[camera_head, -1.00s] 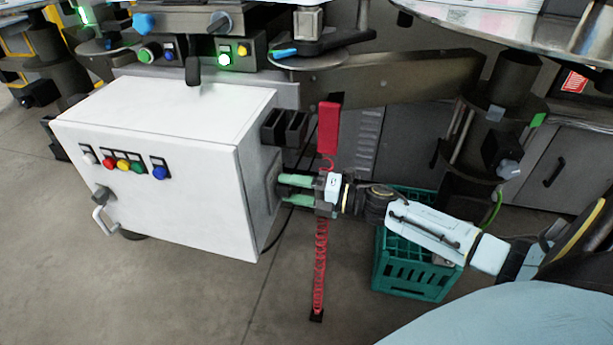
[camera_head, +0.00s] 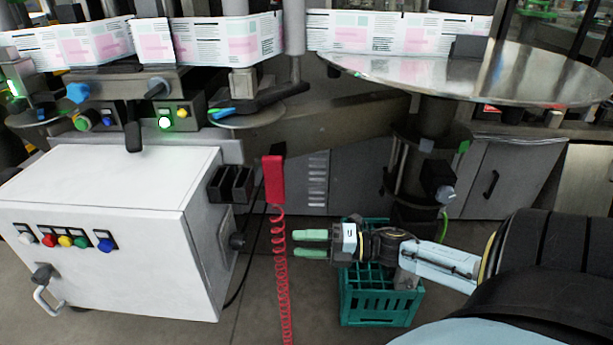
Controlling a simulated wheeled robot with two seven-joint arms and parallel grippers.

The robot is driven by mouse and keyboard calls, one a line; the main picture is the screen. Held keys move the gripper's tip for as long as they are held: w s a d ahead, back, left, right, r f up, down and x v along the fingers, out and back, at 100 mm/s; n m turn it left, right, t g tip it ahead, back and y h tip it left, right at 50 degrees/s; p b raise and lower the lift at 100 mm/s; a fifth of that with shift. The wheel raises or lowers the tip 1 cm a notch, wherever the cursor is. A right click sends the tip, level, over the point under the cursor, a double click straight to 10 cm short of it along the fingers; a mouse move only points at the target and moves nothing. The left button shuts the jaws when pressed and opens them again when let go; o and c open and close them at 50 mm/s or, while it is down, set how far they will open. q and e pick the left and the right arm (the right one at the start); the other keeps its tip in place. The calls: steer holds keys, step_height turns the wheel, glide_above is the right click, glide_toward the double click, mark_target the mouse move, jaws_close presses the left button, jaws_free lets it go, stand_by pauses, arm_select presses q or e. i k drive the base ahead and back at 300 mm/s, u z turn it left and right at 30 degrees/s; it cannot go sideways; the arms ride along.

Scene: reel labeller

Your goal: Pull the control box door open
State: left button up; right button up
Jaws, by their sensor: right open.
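The white control box (camera_head: 130,175) stands at the left. Its front door (camera_head: 130,275) looks shut and carries a row of coloured buttons (camera_head: 66,240) and a silver pull handle (camera_head: 47,299) at its lower left. My right gripper (camera_head: 297,244), with green fingers, is open and empty. It points left, to the right of the box and apart from it, with a red coiled cord (camera_head: 280,270) between them. My left gripper is not in view.
A red block (camera_head: 273,179) hangs above the cord. A teal crate (camera_head: 380,305) stands on the floor below my right wrist. The labeller, with a round metal disc (camera_head: 480,75) and printed label web (camera_head: 395,33), spans the back. Grey cabinets (camera_head: 495,180) stand behind.

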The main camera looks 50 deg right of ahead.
mark_target(153, 267)
steer(key=k, duration=1)
